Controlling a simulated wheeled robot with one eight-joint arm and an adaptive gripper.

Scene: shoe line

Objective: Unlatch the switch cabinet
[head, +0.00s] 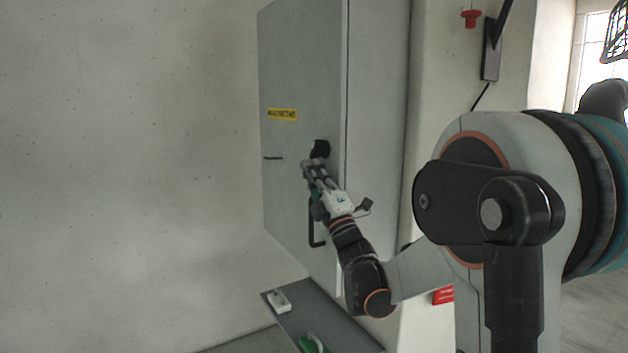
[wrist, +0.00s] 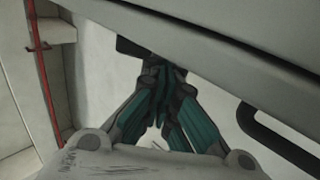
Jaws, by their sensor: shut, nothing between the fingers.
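The grey switch cabinet (head: 310,60) hangs on the wall with its door closed as far as I can tell. A black latch knob (head: 320,148) sits on its front, right of a yellow label (head: 281,115). A black bar handle (head: 313,232) is lower down, and a similar black handle shows in the wrist view (wrist: 275,138). My gripper (head: 308,165) is shut and empty, with its fingertips just below the knob; contact is unclear. In the wrist view my closed fingers (wrist: 164,80) lie beside a dark block (wrist: 130,47), probably the knob, partly hidden.
A grey shelf (head: 325,325) below the cabinet bears a white item (head: 279,300) and a green item (head: 312,343). A red knob (head: 470,18) and a black bracket (head: 490,55) are on the wall at right. Bare wall is at left.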

